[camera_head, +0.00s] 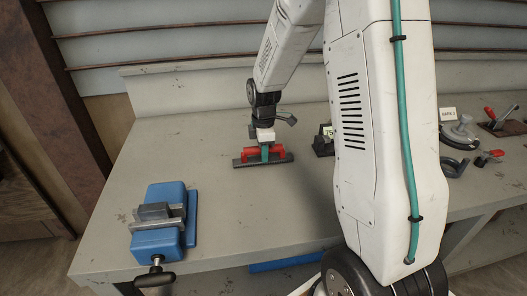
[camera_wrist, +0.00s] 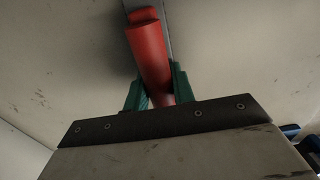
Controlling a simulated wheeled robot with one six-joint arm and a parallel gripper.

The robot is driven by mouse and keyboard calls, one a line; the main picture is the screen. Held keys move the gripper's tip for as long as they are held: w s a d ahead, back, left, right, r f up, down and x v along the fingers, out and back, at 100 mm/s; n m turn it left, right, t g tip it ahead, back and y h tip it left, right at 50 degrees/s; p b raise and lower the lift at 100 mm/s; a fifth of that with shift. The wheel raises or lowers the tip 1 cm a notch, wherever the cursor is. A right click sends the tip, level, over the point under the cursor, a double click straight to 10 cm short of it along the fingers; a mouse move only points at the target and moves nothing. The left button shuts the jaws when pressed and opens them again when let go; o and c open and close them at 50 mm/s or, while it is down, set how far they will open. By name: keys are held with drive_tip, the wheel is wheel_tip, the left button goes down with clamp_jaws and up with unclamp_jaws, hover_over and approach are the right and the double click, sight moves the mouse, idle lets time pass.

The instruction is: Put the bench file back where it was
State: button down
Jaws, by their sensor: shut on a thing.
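The bench file has a red handle (camera_head: 282,153) over a long dark bar (camera_head: 243,162). My gripper (camera_head: 265,153) points down with its teal fingers shut around the middle of the handle. In the wrist view the red handle (camera_wrist: 147,55) sits between the green fingertips (camera_wrist: 157,88). The file is low over the bench top, left of my arm. I cannot tell whether the bar touches the bench.
A blue vise (camera_head: 160,241) stands at the bench's front left. A small black item (camera_head: 322,146) with a label sits right of the file, partly behind my arm. Red-handled clamps (camera_head: 484,158) and a label card (camera_head: 448,114) are at the right. The bench (camera_head: 200,140) between vise and file is clear.

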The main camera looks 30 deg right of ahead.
drive_tip(key=shift+f, duration=0.15)
drive_tip(key=c, duration=1.2)
unclamp_jaws()
drive_tip(key=shift+o, duration=0.2)
wheel_tip(320, 180, up, 12)
drive_tip(key=shift+s+r, duration=0.1)
drive_tip(key=s+a+r+m, duration=0.3)
drive_tip(key=s+a+r, duration=0.1)
drive_tip(key=s, duration=0.3)
drive_tip(key=s+a+r+m, duration=0.3)
drive_tip(key=s+r, duration=0.2)
drive_tip(key=s, duration=0.2)
drive_tip(key=s+a+m, duration=0.2)
drive_tip(key=s+m, duration=0.1)
drive_tip(key=s, duration=0.4)
drive_tip(key=s+a+m+t, duration=0.1)
drive_tip(key=s+m, duration=0.3)
drive_tip(key=s, duration=0.4)
drive_tip(key=shift+s+a+f, duration=0.25)
drive_tip(key=shift+a, duration=0.5)
